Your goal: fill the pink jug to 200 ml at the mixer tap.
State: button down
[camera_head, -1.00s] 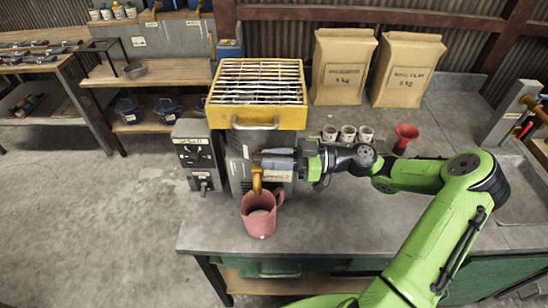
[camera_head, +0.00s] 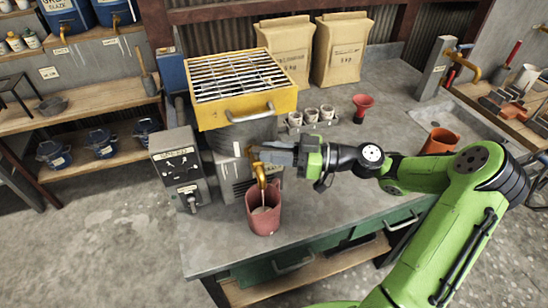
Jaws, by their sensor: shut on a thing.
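The pink jug (camera_head: 264,219) stands upright at the front edge of the grey bench, with its mouth under a brass tap (camera_head: 260,172). The tap comes off the grey mixer (camera_head: 231,173) under the yellow grated tray. My gripper (camera_head: 262,154) is at the top of the tap, above the jug, and is shut on what looks like the tap's lever. The lever itself is mostly hidden by the fingers.
A grey control box (camera_head: 180,163) stands left of the mixer. The yellow grated tray (camera_head: 240,117) sits close above my gripper. The front bench is clear right of the jug.

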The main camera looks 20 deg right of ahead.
jog(key=shift+s+a+m+t+h+b, duration=0.15)
jog(key=shift+s+m+t+h+b, duration=0.1)
jog(key=shift+m+t+h+b, duration=0.65)
jog(key=shift+y, duration=0.3)
jog(key=c, duration=1)
grip_release()
jog(key=shift+c, duration=0.2)
jog(key=p+v, duration=0.1)
jog(key=v, duration=1.4)
jog(key=shift+s+d+f, duration=0.15)
jog(key=shift+s+d, duration=0.1)
jog(key=shift+d, duration=0.1)
